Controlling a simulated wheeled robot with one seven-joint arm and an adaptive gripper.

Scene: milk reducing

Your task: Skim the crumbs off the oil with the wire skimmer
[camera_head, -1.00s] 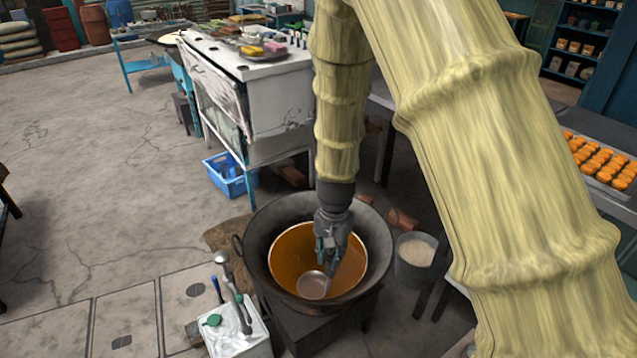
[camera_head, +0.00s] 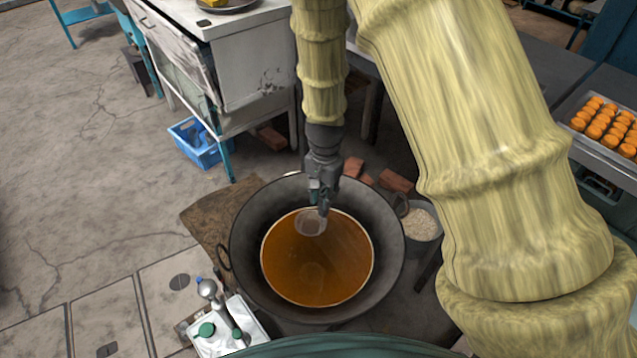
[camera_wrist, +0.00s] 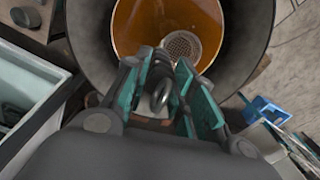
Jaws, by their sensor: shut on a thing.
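The wide dark wok (camera_head: 247,240) holds a round pool of amber oil (camera_head: 330,270). My gripper (camera_head: 321,203) is above the far part of the oil, shut on the handle of the wire skimmer. The skimmer's round mesh head (camera_head: 311,222) is at the far edge of the oil; I cannot tell whether it is in it or just above. In the wrist view the handle (camera_wrist: 161,84) sits between the teal fingers, and the mesh head (camera_wrist: 182,47) shows against the oil. A faint paler patch shows in the oil; I cannot make out separate crumbs.
A bucket of pale grains (camera_head: 421,225) stands right of the wok. A white container with green-lidded and metal items (camera_head: 224,334) is at front left. A blue crate (camera_head: 197,146), bricks (camera_head: 395,180) and a worn white cabinet (camera_head: 250,60) stand behind. Open floor is at left.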

